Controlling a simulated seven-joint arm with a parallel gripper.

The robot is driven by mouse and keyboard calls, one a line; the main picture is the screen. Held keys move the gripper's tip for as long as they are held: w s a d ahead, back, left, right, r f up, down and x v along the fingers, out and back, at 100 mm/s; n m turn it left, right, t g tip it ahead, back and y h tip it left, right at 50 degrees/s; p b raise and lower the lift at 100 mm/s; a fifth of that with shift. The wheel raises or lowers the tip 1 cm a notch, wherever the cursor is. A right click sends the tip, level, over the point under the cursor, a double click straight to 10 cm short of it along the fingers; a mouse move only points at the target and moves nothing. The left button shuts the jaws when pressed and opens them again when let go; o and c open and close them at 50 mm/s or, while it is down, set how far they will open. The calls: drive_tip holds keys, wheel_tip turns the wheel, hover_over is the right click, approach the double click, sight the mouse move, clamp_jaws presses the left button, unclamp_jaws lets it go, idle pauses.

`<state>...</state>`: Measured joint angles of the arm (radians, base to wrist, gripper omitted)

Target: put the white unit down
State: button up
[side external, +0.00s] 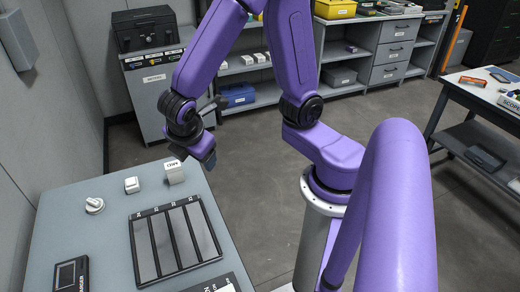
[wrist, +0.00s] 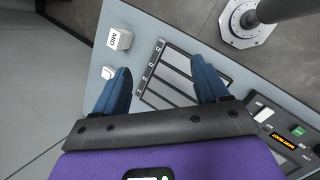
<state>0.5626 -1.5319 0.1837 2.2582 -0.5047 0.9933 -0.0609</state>
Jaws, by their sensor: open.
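A white box-shaped unit with dark lettering (side external: 174,172) stands upright on the grey worktop (side external: 75,222), near its far right edge. In the wrist view the white unit (wrist: 119,39) is at the upper left, beyond the left fingertip. My gripper (wrist: 161,72) is open, with two blue fingers spread and nothing between them. It is above the worktop, over part of the black slotted tray (wrist: 149,69), apart from the white unit. In the side external view my gripper (side external: 207,160) is to the right of the unit, its fingers partly hidden.
A smaller white block (side external: 131,185) and a white round knob-like part (side external: 94,205) stand left of the unit. The slotted tray (side external: 134,255) lies in front. A dark device (side external: 71,274) sits at the lower left. Bare worktop lies between the white pieces and tray.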

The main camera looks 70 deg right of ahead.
drive_tip(key=s+d+r+m+g+y, duration=0.1)
drive_tip(key=s+y, duration=0.1)
drive_tip(key=s, duration=0.5)
drive_tip(key=s+d+r+m+g+y, duration=0.1)
drive_tip(key=s+r+m+y, duration=0.1)
drive_tip(key=s, duration=0.5)
drive_tip(key=shift+s+r+y, duration=0.25)
drive_tip(key=shift+s+y, duration=0.1)
drive_tip(key=shift+y, duration=0.25)
